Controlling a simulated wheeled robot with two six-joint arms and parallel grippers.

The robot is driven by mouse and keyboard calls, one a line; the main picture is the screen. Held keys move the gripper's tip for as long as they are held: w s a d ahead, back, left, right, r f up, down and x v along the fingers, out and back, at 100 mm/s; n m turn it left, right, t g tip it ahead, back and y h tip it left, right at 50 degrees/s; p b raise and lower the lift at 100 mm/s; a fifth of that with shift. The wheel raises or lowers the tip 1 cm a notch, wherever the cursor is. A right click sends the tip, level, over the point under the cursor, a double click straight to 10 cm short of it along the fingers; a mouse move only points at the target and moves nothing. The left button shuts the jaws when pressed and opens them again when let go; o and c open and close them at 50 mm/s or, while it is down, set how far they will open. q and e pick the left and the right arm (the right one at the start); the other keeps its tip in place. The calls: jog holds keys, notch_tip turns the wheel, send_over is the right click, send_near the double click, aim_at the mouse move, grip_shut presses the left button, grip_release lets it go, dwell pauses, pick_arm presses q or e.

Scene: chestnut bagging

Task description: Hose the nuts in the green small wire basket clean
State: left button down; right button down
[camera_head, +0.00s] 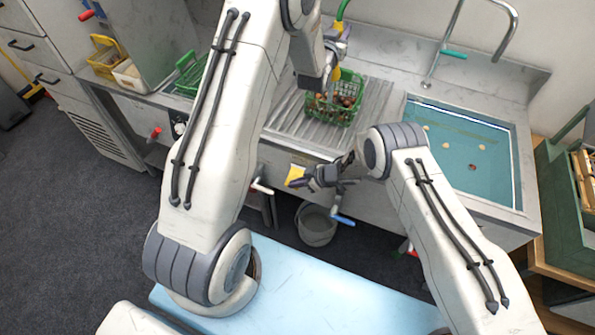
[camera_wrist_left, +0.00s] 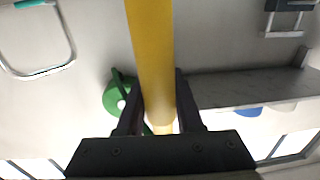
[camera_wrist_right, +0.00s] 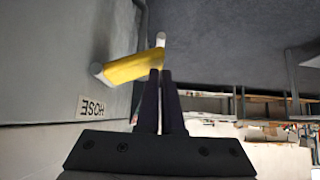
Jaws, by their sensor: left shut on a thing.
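The green small wire basket (camera_head: 348,81) holds several brown nuts and stands on the ribbed drainboard in the head view. My left gripper (camera_head: 334,62) is shut on the yellow hose wand above the basket's far-left side. The wand (camera_wrist_left: 150,50) passes between its fingers in the left wrist view. The green hose (camera_head: 342,12) rises behind it. No water stream shows. My right gripper (camera_head: 312,178) is shut and empty at the counter front. The yellow hose valve handle (camera_wrist_right: 135,67) is just beyond its fingertips, above the HOSE label (camera_wrist_right: 92,107); I cannot tell if they touch.
A water-filled sink (camera_head: 440,165) with several floating pieces is right of the drainboard, under a tap (camera_head: 515,20). A blue-handled lever (camera_head: 342,219) and a grey bucket (camera_head: 316,228) are below the right gripper. Another green basket (camera_head: 190,75) and a yellow basket (camera_head: 103,60) stand left.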

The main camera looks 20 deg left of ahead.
jog(key=shift+s+d+f, duration=0.1)
jog(key=shift+s+f, duration=0.15)
jog(key=s+d+r, duration=0.4)
jog(key=d+r, duration=0.3)
jog(key=r, duration=0.3)
jog(key=shift+r, duration=0.3)
dwell(0.4)
